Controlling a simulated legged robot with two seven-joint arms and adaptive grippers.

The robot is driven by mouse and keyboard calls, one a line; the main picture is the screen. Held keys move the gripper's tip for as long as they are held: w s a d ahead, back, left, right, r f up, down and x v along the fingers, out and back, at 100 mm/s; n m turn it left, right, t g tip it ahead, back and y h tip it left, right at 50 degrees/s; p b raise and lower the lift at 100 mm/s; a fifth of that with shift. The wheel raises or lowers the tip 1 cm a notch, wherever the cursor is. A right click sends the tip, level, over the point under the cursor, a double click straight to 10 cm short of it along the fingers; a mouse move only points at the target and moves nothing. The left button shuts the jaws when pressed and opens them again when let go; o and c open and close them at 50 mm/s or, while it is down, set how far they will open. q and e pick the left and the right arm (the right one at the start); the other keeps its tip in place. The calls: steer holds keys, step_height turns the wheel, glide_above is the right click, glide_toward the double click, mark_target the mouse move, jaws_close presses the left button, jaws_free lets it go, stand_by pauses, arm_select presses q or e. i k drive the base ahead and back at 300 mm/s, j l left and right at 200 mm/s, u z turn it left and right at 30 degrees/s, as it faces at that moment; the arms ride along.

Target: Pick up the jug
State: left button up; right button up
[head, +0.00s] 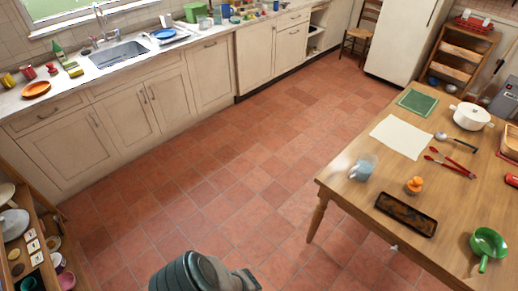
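A pale blue, see-through jug (363,167) stands upright on the wooden table (340,185), near its left edge. Nothing touches it. A dark, ribbed part of one of my arms shows at the bottom edge, left of the table and well apart from the jug. I make out no gripper fingers there. Neither gripper is clearly in view.
Near the jug are a cream sheet (404,136), an orange figure (414,185) and a dark tray (406,213). Red tongs (450,162), a white pot (471,116) and a green pan (487,245) lie farther right. The tiled floor (230,190) left of the table is clear.

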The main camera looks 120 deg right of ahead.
mark_target(366, 163)
steer(key=z, duration=4.95)
